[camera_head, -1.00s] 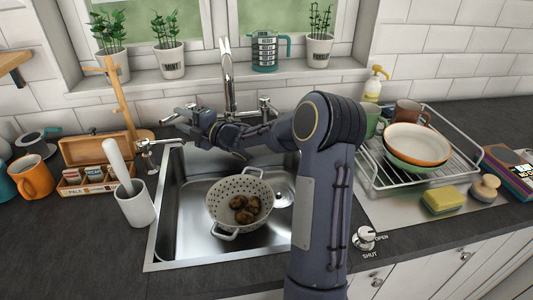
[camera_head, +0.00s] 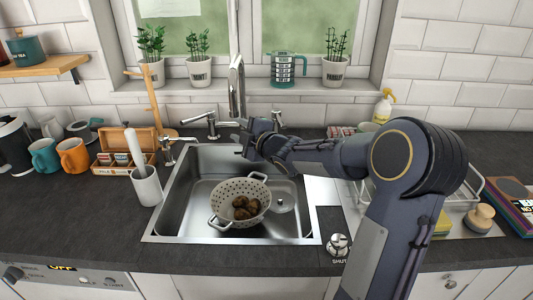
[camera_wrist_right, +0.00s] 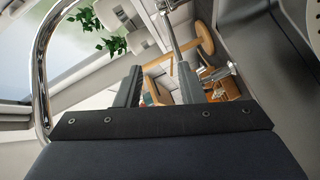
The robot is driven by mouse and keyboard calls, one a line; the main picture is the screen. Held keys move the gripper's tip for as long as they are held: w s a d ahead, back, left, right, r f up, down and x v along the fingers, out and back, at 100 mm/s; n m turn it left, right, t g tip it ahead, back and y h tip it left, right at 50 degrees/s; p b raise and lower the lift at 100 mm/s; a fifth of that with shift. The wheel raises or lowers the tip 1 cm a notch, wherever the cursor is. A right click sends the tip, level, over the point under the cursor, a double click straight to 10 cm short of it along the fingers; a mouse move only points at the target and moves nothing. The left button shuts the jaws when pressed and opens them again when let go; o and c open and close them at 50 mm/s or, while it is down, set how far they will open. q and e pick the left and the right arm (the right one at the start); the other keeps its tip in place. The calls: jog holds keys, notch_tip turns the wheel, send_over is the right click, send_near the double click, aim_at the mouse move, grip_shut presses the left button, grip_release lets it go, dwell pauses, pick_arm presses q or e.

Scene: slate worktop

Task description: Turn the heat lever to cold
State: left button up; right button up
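The chrome tap (camera_head: 236,88) stands behind the sink. A chrome lever on a post (camera_head: 212,122) is left of it, and another chrome handle (camera_head: 277,120) is on its right, partly behind my wrist. No label shows which is the heat lever. My right gripper (camera_head: 243,138) hangs over the back of the sink in front of the tap, apart from the left lever. In the right wrist view its fingers (camera_wrist_right: 158,88) are apart with nothing held between them. A chrome rod (camera_wrist_right: 170,28) and fitting (camera_wrist_right: 218,76) show beyond them. My left gripper is out of view.
A colander (camera_head: 254,190) with potatoes sits in the sink (camera_head: 185,222). Another chrome fitting (camera_head: 172,152) stands at the sink's left rim, near a white pot (camera_head: 147,187). A dish rack (camera_head: 466,203) is right, partly behind my arm. A knob (camera_head: 339,246) is at the front.

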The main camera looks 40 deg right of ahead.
jog(key=s+a+m+g+h+p, duration=0.1)
jog(key=s+m+g, duration=0.1)
jog(key=s+m, duration=0.2)
jog(key=s+a+r+m+g+h+p, duration=0.1)
jog(key=s+a+m+g, duration=0.1)
jog(key=s+m, duration=0.3)
jog(key=s, duration=0.4)
jog(key=shift+a+g, duration=0.15)
jog(key=shift+g, duration=0.15)
jog(key=shift+s, duration=0.1)
